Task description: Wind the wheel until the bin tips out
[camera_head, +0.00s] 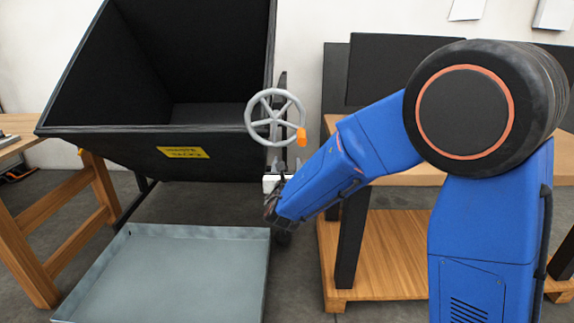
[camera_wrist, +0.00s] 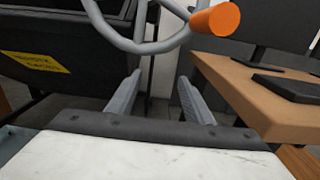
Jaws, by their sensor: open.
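The grey spoked wheel (camera_head: 275,118) is mounted at the right side of the black bin (camera_head: 112,144). Its orange handle (camera_head: 301,137) sticks out at the wheel's lower right. The bin is tilted, with its open mouth facing me and a yellow label (camera_head: 184,153) on its front. In the wrist view the wheel's rim (camera_wrist: 130,45) and the orange handle (camera_wrist: 216,19) are at the top, beyond and above my gripper (camera_wrist: 158,95). My gripper is open, its two fingers apart with nothing between them. In the head view my arm partly hides the gripper below the wheel.
A shallow grey tray (camera_head: 160,231) lies on the floor below the bin. A wooden bench (camera_head: 92,180) stands at the left. A wooden table (camera_wrist: 250,90) stands close on the right, with dark flat items on it.

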